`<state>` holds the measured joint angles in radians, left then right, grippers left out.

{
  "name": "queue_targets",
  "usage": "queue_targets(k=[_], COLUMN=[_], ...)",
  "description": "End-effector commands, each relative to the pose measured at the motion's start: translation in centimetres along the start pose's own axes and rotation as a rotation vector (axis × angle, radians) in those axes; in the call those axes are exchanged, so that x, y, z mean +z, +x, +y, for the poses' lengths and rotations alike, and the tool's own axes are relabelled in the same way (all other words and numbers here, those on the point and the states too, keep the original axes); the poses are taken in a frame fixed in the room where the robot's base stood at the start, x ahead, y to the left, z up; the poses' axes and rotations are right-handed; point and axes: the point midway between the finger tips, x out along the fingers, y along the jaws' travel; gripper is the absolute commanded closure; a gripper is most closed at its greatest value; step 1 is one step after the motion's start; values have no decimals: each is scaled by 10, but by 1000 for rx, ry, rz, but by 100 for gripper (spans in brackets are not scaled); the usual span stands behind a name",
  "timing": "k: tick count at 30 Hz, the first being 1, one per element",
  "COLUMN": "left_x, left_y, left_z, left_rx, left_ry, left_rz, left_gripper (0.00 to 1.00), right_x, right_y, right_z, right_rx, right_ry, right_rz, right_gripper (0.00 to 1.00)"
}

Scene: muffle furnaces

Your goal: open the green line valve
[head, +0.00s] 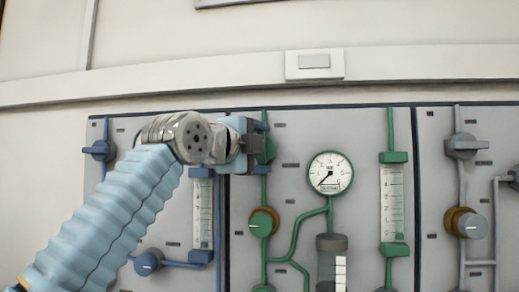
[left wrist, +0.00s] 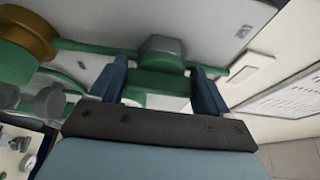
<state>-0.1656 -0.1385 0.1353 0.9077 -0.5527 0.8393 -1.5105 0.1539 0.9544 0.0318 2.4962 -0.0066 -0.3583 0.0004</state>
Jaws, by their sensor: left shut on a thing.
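The green line valve (head: 267,150) is at the top of the green pipe on the middle panel, mostly hidden behind my gripper in the head view. My left gripper (head: 258,146) reaches it from the left. In the left wrist view, the green handle (left wrist: 156,84) sits between the two dark blue fingers of my gripper (left wrist: 161,88), and the gripper is shut on it. How far the handle is turned is hard to tell. My right gripper is in neither view.
A green knob (head: 263,222) sits below on the same pipe, with a gauge (head: 330,172) to its right. Similar blue (head: 99,150) and grey (head: 465,146) valves sit on the side panels. A white switch plate (head: 314,64) is on the wall above.

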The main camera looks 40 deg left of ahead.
Motion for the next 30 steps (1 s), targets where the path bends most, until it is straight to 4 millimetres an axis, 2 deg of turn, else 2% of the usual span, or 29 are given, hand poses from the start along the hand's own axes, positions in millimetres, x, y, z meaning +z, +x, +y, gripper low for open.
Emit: queue_targets(k=[17,18,21,22,30], left_x=[-1,-1,-1,-1,0], left_y=[1,1,1,1,0], left_z=[3,3,2,2,1], left_rx=[21,21,19,19,15], left_ry=[34,34,33,33,31], left_rz=[1,1,1,1,0], left_gripper=[53,20,5,2,2], right_x=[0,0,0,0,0], right_y=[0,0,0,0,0], right_z=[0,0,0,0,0], right_rx=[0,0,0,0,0], right_ry=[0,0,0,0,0], right_rz=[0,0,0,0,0], right_gripper=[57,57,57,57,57])
